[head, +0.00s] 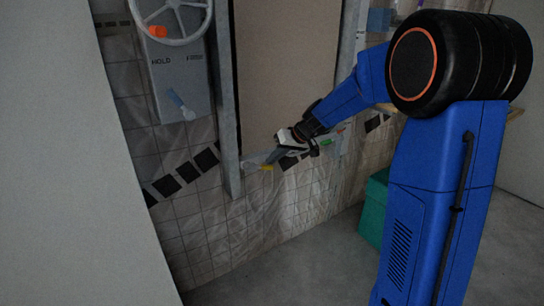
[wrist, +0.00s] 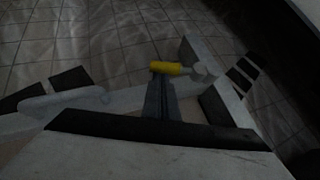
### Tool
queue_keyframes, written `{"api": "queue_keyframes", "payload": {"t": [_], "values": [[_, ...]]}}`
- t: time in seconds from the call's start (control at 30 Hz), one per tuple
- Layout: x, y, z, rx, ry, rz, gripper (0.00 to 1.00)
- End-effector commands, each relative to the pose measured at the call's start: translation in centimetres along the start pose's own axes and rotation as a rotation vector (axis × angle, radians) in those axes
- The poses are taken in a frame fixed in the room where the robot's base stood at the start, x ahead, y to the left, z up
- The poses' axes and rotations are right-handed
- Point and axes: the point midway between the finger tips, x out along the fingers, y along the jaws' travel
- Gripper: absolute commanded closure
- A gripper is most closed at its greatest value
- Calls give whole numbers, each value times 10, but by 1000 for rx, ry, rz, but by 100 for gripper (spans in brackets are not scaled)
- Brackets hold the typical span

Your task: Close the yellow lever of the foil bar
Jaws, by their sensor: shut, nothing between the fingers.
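The yellow lever (head: 266,167) is a short yellow grip at the lower edge of the beige panel, beside my gripper. In the wrist view the yellow lever (wrist: 168,67) lies sideways, joined to a grey pivot at its right end. My gripper (head: 276,158) is shut and empty, pointing down-left at the lever. In the wrist view the dark fingers of my gripper (wrist: 157,84) end right at the lever's left half; I cannot tell whether they touch. The pale foil bar (wrist: 120,98) runs across behind the fingers, partly hidden by them.
The beige panel (head: 283,70) stands between grey upright rails (head: 228,110). A grey box (head: 178,75) with a handwheel (head: 172,18), an orange knob and a blue lever hangs at left. Clear foil covers the tiled wall. A green box (head: 372,212) stands on the floor at right.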

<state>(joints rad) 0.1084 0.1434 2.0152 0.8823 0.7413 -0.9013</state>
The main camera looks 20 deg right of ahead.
Motion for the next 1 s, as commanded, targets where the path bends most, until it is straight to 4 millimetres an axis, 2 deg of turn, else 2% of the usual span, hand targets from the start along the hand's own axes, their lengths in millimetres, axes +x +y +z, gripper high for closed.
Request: {"api": "queue_keyframes", "payload": {"t": [0.07, 0.43, 1.0], "values": [[5, 7, 4, 46, -2, -57, 100], [27, 16, 19, 240, -2, -351, 100], [59, 12, 39, 502, -2, -747, 100]]}}
